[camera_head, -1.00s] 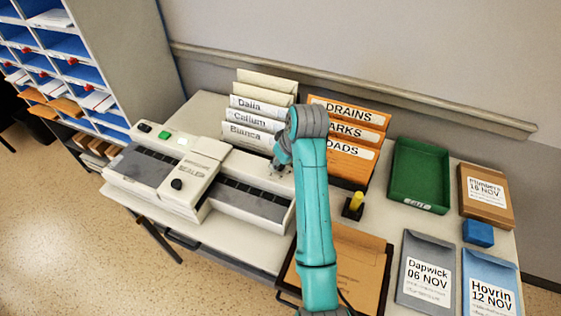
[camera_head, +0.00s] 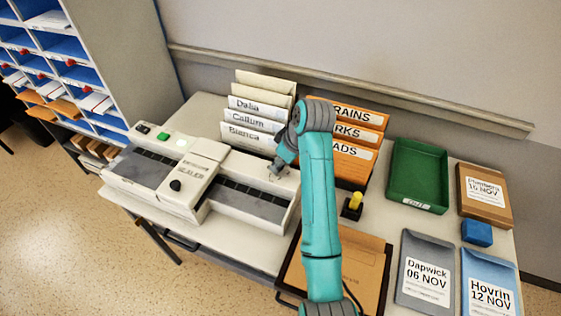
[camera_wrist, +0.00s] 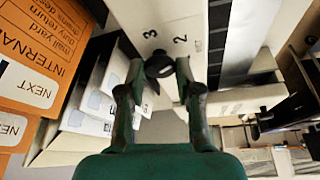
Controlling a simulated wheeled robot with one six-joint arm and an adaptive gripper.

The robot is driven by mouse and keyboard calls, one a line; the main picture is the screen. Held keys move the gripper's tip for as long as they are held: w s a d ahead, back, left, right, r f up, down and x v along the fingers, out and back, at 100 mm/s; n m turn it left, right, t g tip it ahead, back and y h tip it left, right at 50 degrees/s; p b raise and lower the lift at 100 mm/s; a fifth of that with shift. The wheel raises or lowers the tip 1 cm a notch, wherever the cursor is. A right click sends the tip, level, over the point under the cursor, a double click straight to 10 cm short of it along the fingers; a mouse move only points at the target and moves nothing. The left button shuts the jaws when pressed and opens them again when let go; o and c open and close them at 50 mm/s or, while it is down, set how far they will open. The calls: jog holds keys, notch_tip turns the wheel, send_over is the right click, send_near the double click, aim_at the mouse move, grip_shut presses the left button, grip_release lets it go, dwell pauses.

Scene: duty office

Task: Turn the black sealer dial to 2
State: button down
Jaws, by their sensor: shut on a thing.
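The black dial (camera_wrist: 158,65) sits on a pale panel of the sealer (camera_head: 215,150) and shows between my fingertips in the wrist view. The printed digits 3 and 2 stand just beyond it, 3 to the left and 2 to the right. A small pale mark shows on the dial's face; I cannot tell which digit it points to. My gripper (camera_wrist: 160,74) is shut on the dial, one finger on each side. In the head view, my gripper (camera_head: 277,168) is at the sealer's right back end, where the dial cannot be made out.
Another black knob (camera_head: 175,185) is on the sealer's raised head. White folders (camera_head: 250,115) and orange folders (camera_head: 352,130) stand close behind and beside my arm. A yellow-topped stamp (camera_head: 354,202), a green tray (camera_head: 418,175) and envelopes lie to the right.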

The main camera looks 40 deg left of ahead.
jog(key=c, duration=0.8)
grip_release()
jog(key=shift+f, duration=0.15)
jog(key=shift+o, duration=0.2)
